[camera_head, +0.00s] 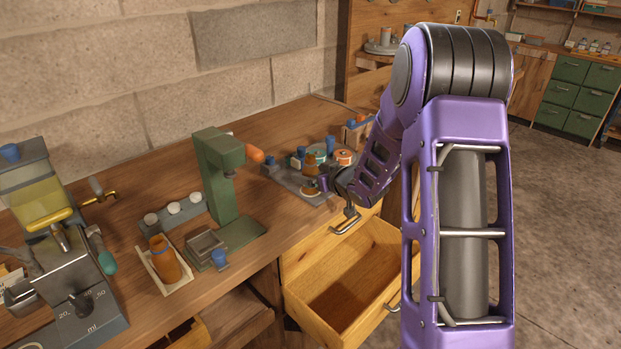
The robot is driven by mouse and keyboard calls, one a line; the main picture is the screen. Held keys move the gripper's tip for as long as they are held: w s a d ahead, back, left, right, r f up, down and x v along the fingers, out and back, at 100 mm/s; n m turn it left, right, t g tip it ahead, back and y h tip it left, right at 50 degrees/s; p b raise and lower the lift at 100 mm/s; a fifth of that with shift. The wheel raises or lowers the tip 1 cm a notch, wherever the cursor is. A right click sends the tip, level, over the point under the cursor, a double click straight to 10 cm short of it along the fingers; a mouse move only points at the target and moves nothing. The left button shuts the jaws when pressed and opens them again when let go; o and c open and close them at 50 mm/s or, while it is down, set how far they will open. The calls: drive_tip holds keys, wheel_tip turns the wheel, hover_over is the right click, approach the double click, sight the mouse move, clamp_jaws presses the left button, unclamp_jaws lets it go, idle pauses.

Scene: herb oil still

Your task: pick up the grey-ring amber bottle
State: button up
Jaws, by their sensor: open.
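A small amber bottle (310,165) stands on the dark grey tray (287,183) on the workbench, in the middle of the view. A grey ring on it is too small to make out. My gripper (322,184) is open and sits low over the tray, right beside the bottle. My wrist and the gripper's own fingers hide part of the bottle's surroundings, and I cannot tell whether the fingers touch it. A larger amber-orange container (163,258) leans in a pale tray (178,285) at the left.
Green and orange round items (344,157) and blue-capped pieces crowd the tray. A green press stand (225,185) with an orange knob stands left of it. An open, empty drawer (345,285) juts out below my gripper. A metering device (70,290) fills the far left.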

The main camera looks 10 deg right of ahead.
sight(305, 172)
drive_tip(key=x, duration=0.3)
drive_tip(key=shift+w+a+f, duration=0.1)
drive_tip(key=shift+w+a, duration=0.1)
drive_tip(key=shift+w, duration=0.1)
clamp_jaws()
